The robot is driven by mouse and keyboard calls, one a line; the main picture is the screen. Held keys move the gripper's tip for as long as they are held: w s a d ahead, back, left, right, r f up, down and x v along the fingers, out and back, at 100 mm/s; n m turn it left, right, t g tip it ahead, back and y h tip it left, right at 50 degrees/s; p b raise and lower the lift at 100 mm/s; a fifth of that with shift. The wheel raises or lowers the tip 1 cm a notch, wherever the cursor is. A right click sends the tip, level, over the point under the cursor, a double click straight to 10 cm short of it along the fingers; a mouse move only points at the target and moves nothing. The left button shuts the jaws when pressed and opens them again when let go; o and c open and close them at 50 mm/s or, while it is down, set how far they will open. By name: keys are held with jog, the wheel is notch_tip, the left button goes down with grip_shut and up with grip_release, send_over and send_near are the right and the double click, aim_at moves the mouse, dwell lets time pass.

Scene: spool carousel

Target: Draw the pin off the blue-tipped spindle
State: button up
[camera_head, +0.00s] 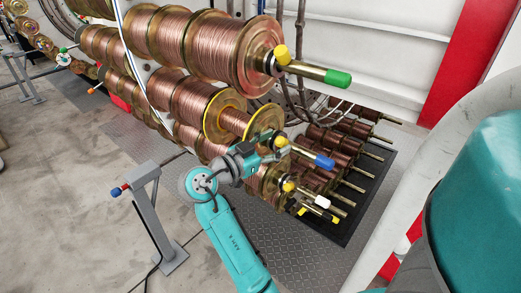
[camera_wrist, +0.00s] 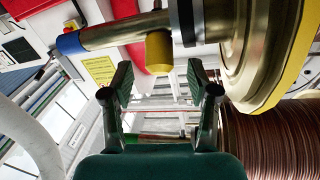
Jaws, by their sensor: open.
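The blue-tipped spindle (camera_head: 308,153) sticks out to the right from a copper spool in the head view. In the wrist view the spindle (camera_wrist: 120,33) runs across the top, with its blue tip (camera_wrist: 69,43) at the left. The yellow-headed pin (camera_wrist: 159,52) sits on the spindle near the spool's hub. Its yellow head also shows in the head view (camera_head: 281,142); its shaft is hidden. My gripper (camera_wrist: 160,82) is open and empty. In the wrist view the yellow head lies in line with the gap between the fingertips, just beyond them; I cannot tell whether they touch it.
A green-tipped spindle (camera_head: 318,71) with a yellow pin is above. A white-tipped spindle (camera_head: 314,199) and a yellow-tipped one are below. A brass spool flange (camera_wrist: 270,50) is close on the right in the wrist view. A grey stand (camera_head: 152,215) is left of my arm.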

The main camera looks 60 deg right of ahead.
jog(key=shift+x, duration=1.05)
grip_shut()
jog(key=w+a+r+y, duration=0.1)
jog(key=a+r, duration=0.3)
jog(key=r, duration=0.2)
jog(key=shift+a+t, duration=0.35)
jog(key=shift+t, duration=0.05)
jog(key=shift+w, duration=0.1)
jog(key=s+a+f+v, duration=0.1)
jog(key=s+v, duration=0.1)
jog(key=v, duration=0.9)
jog(key=shift+w+a, duration=0.25)
jog(key=shift+a, duration=0.1)
jog(key=shift+f, duration=0.1)
